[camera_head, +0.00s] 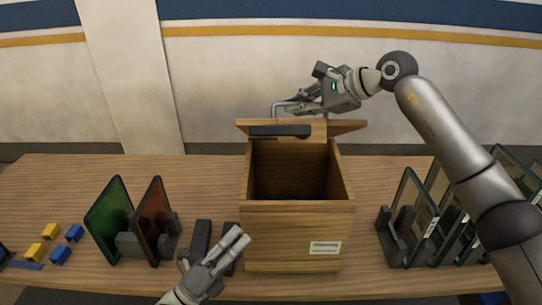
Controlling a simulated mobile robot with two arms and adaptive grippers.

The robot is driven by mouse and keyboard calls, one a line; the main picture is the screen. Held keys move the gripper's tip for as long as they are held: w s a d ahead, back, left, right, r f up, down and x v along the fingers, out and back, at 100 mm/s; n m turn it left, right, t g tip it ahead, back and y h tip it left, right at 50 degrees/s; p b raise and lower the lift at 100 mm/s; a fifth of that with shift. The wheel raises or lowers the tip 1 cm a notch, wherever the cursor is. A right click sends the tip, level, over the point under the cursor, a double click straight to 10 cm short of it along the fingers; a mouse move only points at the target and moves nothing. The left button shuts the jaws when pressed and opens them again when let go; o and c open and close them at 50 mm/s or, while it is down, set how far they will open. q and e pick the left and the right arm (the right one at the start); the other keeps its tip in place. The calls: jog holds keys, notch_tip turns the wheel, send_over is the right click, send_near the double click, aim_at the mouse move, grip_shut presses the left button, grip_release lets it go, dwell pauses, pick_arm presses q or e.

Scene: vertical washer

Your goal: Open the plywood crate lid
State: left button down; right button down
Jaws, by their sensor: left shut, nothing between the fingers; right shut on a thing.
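The plywood crate (297,222) stands mid-table with a white label on its front, and its dark inside shows from above. Its lid (345,127) is raised at the back edge and seen at a steep angle, with a dark bar (280,131) along it. My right gripper (285,108) is behind and above the lid, shut on what looks like the lid's metal handle (280,104); the exact contact is hard to see. My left gripper (237,240) is shut and empty, low at the front left of the crate.
A green panel (108,215) and a brown panel (152,220) stand in dark holders to the left. Yellow and blue blocks (59,255) lie farther left. Several glass panels (410,200) stand in a rack on the right, below my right arm. The table's back left is clear.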

pick_arm(q)
notch_tip(320, 180, up, 11)
jog(key=s+m+g+h, duration=0.2)
jog(key=m+g+h, duration=0.15)
jog(key=m, duration=0.35)
jog(key=a+r+x, duration=0.2)
jog(key=x, duration=1.1)
jog(key=shift+w+r+t+h, duration=0.2)
jog(key=shift+w+t+h, duration=0.15)
jog(key=shift+t, duration=0.1)
jog(key=shift+r, duration=0.1)
